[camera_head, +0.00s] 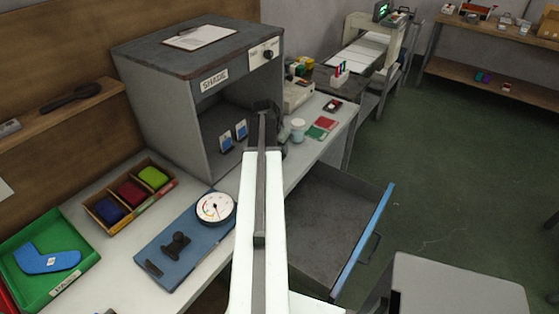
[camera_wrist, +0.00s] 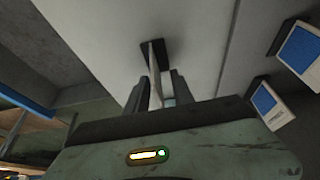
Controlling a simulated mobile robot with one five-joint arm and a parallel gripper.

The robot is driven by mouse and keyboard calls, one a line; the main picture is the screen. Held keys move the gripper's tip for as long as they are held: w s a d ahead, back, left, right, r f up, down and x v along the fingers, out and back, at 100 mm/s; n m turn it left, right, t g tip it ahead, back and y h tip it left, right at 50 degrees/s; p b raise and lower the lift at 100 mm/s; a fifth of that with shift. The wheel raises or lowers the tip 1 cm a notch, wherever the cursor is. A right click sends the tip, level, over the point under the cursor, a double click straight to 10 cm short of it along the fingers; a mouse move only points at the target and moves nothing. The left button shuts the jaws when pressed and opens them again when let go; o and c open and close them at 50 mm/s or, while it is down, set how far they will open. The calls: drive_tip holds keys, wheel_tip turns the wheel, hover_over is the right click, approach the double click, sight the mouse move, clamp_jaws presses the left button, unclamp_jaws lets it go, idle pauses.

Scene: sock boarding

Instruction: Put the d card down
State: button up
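In the wrist view, a thin pale card (camera_wrist: 155,62) is seen almost edge-on with a dark foot (camera_wrist: 152,48) at its far end. The foot appears to be on or close to a pale grey surface. My gripper (camera_wrist: 160,82) has one finger on each side of this card. A gap shows between the card and the right finger, so the fingers look open around it. The card's face and letter cannot be read. In the head view my arm hides the gripper and this card, in front of the cabinet marked SHADE (camera_head: 214,80).
Two blue-and-white cards stand inside the cabinet, the left one (camera_head: 226,143) and the right one (camera_head: 241,130). A drawer (camera_head: 377,225) is pulled out at the right. A dial gauge (camera_head: 215,207), a tray of coloured blocks (camera_head: 107,212) and a green tray (camera_head: 85,264) occupy the bench at left.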

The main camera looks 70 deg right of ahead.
drive_tip(key=shift+d+f, duration=0.2)
drive_tip(key=shift+f, duration=0.45)
drive_tip(key=shift+s+r, duration=0.1)
drive_tip(key=shift+r, duration=0.1)
clamp_jaws()
drive_tip(key=shift+r, duration=0.1)
wheel_tip(320, 180, up, 10)
drive_tip(key=p, duration=1)
